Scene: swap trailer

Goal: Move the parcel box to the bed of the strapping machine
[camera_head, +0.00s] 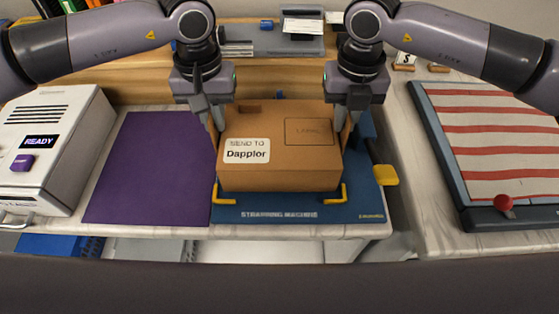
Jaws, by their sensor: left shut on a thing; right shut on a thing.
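The parcel box (285,170) is brown cardboard with a white label reading "SEND TO Dapplor" and a printed label outline. It is over the blue bed of the strapping machine (265,215), between the yellow corner brackets at the bed's front. I cannot tell whether its underside touches the bed. My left gripper (214,128) is shut on the box's left side, and my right gripper (348,128) is shut on its right side. The box looks level. Much of the bed is hidden under it.
A purple mat (145,170) lies left of the machine. A white device (50,150) with a "READY" display stands at far left. A yellow paddle (385,175) sticks out at the machine's right. A red-striped board (500,140) with a red knob lies at right.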

